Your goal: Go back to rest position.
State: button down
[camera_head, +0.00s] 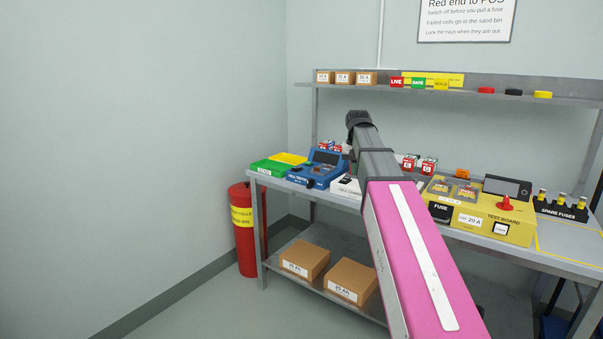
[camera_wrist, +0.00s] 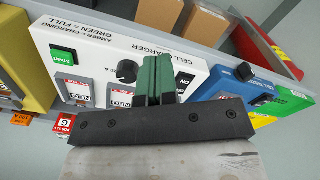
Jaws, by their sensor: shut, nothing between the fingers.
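My arm (camera_head: 410,240) reaches from the lower right of the head view up over the workbench. Its dark far end stands above the bench, and my fingers are hidden there. In the wrist view my gripper (camera_wrist: 161,62) shows two green fingers pressed together with nothing between them. They appear in front of the white cell charger (camera_wrist: 95,50); whether they touch it I cannot tell. The charger also shows in the head view (camera_head: 346,187), mostly behind my arm.
The bench (camera_head: 580,262) carries a blue tester (camera_head: 318,172), green tray (camera_head: 270,168), yellow test board (camera_head: 478,214) and spare fuses (camera_head: 561,208). A shelf (camera_head: 430,92) with boxes runs above. A red cylinder (camera_head: 243,235) stands at the left end. Floor at the left is clear.

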jog(key=s+f, duration=0.7)
jog(key=f, duration=0.5)
jog(key=s+f, duration=0.7)
jog(key=f, duration=0.6)
jog(key=s+f+n, duration=0.1)
jog(key=s+f, duration=0.6)
jog(key=f, duration=0.6)
jog(key=shift+s+f, duration=0.2)
jog(key=shift+s, duration=0.1)
jog(key=shift+d, duration=0.1)
